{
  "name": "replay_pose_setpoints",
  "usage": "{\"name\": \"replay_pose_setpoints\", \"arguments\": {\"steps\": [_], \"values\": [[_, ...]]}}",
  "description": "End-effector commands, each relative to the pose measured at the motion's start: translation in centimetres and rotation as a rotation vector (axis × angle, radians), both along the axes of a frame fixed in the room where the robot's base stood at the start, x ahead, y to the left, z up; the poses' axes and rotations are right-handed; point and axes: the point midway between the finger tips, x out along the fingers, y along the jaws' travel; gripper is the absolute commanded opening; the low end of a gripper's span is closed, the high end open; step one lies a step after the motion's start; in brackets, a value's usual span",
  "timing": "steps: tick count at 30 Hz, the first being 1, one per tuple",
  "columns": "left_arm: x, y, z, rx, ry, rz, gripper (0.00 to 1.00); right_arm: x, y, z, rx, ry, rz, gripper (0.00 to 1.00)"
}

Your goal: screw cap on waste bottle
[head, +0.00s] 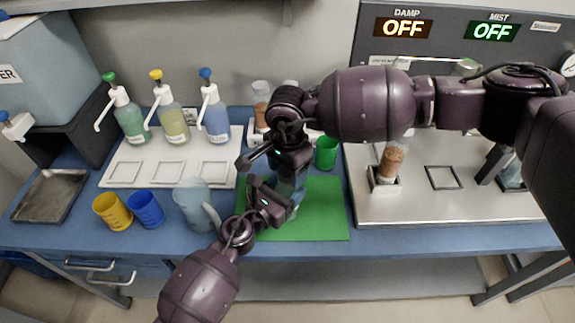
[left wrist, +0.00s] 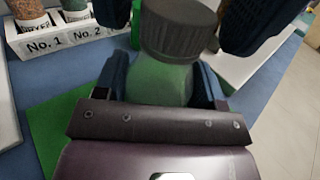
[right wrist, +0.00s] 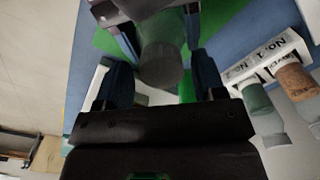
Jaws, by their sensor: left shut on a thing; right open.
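The waste bottle (left wrist: 160,82) is a translucent, greenish-looking bottle over the green mat (head: 315,225). A dark grey ribbed cap (left wrist: 178,32) sits on its mouth; how tightly it is seated I cannot tell. My left gripper (head: 277,195) is shut on the bottle's body, with one finger on each side. My right gripper (right wrist: 163,80) is open above the bottle, its fingers apart on either side of the cap. The cap also shows end-on in the right wrist view (right wrist: 160,68). In the head view the right gripper hides the cap.
A clear jug (head: 193,205) stands left of the mat, with a blue cup (head: 146,209) and yellow cup (head: 112,211) beyond. A green cup (head: 326,153) stands behind the mat. A labelled rack (left wrist: 75,38) holds bottles. The steel station (head: 420,205) is at right.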

Motion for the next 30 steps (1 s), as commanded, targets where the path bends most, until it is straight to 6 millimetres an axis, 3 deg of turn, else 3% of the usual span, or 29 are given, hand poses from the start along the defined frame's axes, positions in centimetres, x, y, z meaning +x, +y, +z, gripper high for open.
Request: {"name": "replay_pose_setpoints", "arguments": {"steps": [3,13,20,30], "values": [[0.02,0.01,0.02,0.001,-0.001,0.0,0.0,0.0,0.0,0.01,0.0,0.0,0.0,0.6],[0.03,0.03,0.02,0.0,0.0,0.001,0.0,-0.01,-0.02,0.02,-0.001,0.001,0.0,0.12],[0.04,0.05,0.01,-0.001,0.001,0.002,0.0,-0.05,-0.04,-0.01,-0.001,0.002,-0.076,0.12],[0.07,0.1,0.0,-0.001,0.001,0.003,0.0,-0.1,-0.01,-0.06,-0.001,0.002,-0.557,0.12]]}}
